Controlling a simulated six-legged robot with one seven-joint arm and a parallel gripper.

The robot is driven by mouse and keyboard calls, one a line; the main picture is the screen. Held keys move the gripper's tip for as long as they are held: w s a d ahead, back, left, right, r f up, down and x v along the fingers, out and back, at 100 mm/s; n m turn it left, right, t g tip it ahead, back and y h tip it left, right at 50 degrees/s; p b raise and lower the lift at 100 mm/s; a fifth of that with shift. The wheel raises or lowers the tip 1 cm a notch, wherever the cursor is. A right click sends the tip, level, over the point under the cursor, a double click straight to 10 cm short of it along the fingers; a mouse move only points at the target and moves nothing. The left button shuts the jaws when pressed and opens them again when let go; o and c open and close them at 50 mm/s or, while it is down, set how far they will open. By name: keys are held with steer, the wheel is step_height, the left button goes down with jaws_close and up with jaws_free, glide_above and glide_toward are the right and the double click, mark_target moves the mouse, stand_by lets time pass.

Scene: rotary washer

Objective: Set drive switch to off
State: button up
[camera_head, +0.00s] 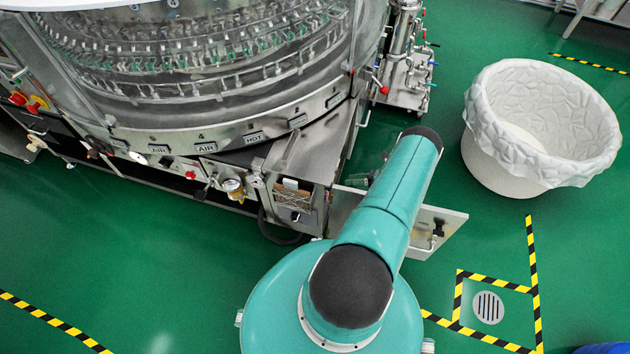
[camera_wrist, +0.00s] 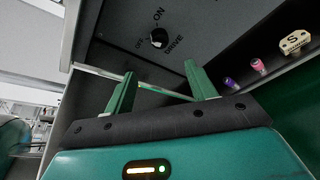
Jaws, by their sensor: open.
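The drive switch (camera_wrist: 159,38) is a round black knob on a dark grey panel (camera_wrist: 205,22), at the top middle of the wrist view. Labels ON, OFF and DRIVE are printed around it. I cannot tell for certain which label the knob points to. My gripper (camera_wrist: 162,86) has its two green fingers spread apart, with nothing between them. The fingers are below the switch in the wrist view and appear apart from it. In the head view my arm hides the gripper and the switch.
The rotary washer (camera_head: 200,120) fills the upper left. An open metal cabinet (camera_head: 298,205) and a panel with a black handle (camera_head: 452,218) flank my arm. A white lined bin (camera_head: 510,175) stands right. A tan S-marked piece (camera_wrist: 295,42) and small purple and pink parts sit right of the switch.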

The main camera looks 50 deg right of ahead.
steer(key=x, duration=1.3)
steer(key=shift+w, duration=0.15)
steer(key=shift+a, duration=0.15)
steer(key=c, duration=1)
